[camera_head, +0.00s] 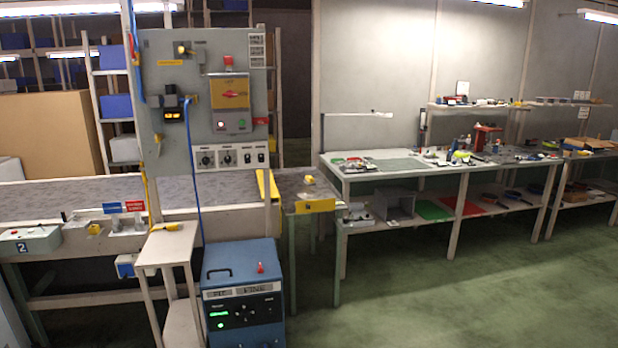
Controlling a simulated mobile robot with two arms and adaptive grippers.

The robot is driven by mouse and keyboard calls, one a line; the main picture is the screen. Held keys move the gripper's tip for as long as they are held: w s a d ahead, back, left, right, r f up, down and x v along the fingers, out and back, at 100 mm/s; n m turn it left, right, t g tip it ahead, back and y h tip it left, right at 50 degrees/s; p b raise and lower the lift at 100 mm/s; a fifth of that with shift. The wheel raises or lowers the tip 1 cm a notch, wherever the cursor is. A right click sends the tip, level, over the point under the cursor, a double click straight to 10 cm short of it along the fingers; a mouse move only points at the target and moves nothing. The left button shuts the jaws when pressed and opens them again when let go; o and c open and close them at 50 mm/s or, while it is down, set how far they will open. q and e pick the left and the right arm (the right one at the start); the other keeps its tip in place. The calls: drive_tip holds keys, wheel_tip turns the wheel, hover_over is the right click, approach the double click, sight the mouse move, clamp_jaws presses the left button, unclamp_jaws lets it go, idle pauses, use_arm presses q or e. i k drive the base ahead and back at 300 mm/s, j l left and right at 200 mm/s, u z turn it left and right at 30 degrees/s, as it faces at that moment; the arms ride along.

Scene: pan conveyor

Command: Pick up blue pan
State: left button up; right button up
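I cannot make out a blue pan in the head view. A grey conveyor (70,196) runs across the left side, behind a tall control panel (165,130) that hides part of its belt. A small yellow object (309,180) sits near the belt's right end. Neither of my grippers is in view.
A blue machine cabinet (243,299) and a small pale stand (171,243) are in front of the conveyor. Blue bins (117,106) fill a rack at the back left. A long cluttered workbench (365,176) is along the right wall. Green floor (450,290) is clear at the front right.

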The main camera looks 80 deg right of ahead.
sight(511, 194)
drive_tip(key=z, duration=4.05)
